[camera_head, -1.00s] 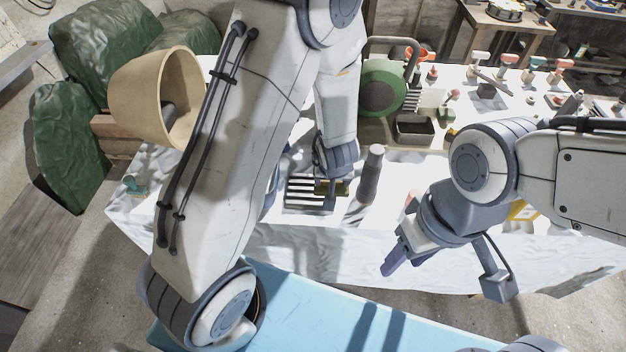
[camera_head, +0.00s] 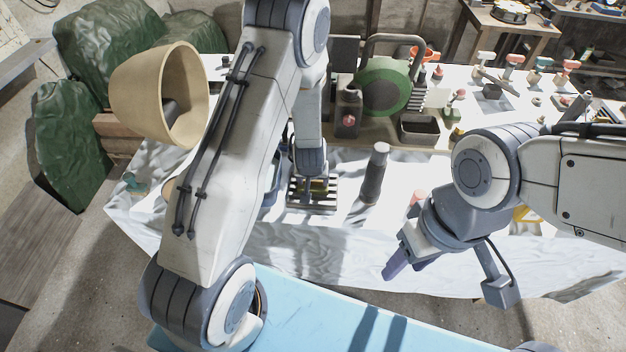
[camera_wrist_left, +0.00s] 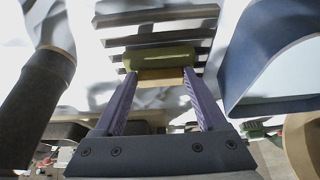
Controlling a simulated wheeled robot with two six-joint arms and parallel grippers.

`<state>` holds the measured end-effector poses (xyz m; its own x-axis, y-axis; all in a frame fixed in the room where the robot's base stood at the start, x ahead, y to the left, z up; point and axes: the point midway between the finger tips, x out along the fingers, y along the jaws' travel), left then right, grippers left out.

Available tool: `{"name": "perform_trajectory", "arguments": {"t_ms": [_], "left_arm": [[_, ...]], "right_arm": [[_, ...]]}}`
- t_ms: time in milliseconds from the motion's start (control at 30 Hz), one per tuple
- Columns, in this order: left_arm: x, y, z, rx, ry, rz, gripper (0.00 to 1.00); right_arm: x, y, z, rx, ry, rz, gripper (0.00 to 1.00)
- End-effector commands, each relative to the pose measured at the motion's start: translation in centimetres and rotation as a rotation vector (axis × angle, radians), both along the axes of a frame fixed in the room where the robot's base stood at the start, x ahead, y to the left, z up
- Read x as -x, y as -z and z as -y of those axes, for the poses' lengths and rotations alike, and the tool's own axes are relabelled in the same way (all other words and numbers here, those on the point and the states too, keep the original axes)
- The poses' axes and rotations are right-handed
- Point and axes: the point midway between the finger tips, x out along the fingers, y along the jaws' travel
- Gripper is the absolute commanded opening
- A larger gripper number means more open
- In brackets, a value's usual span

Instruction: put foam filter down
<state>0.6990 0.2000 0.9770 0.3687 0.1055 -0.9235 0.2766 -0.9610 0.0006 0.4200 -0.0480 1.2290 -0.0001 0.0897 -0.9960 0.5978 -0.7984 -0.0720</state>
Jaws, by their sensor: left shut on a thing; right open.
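The foam filter (camera_wrist_left: 158,62) is a green block with a yellowish side, between the purple fingertips of my left gripper (camera_wrist_left: 160,76). My left gripper is shut on it. In the head view the filter (camera_head: 319,186) is a small olive patch at my left gripper (camera_head: 308,190), largely hidden by the wrist. It is over a dark slatted rack (camera_head: 325,206), whose slats (camera_wrist_left: 150,40) also show in the left wrist view. I cannot tell whether the filter touches the slats. My right gripper (camera_head: 400,264) is open and empty at the table's front edge.
A dark cylinder (camera_head: 375,172) stands right of the rack. A blue, open-sided object (camera_wrist_left: 265,50) is close on the right in the left wrist view. A green round machine (camera_head: 385,90) and a dark tray (camera_head: 419,130) are behind. White cloth (camera_head: 300,245) covers the table's front.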

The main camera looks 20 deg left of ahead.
Motion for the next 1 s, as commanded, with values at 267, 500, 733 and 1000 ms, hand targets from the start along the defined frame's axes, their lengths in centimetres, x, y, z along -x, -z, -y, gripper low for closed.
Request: {"name": "perform_trajectory", "arguments": {"t_ms": [267,500,733,1000], "left_arm": [[0.0,0.4,0.0,0.0,0.001,0.0,0.81],[0.0,0.3,0.0,0.0,0.0,0.0,1.0],[0.2,-0.9,0.1,0.0,0.001,0.002,1.0],[2.2,-6.1,0.7,0.001,0.0,0.005,1.0]], "right_arm": [[0.0,0.4,0.0,0.0,0.0,0.0,0.5],[0.0,0.3,0.0,0.0,0.001,0.0,0.5],[0.0,0.1,0.0,0.0,0.0,0.0,0.5],[0.0,-0.3,0.0,0.0,0.0,0.0,0.5]]}}
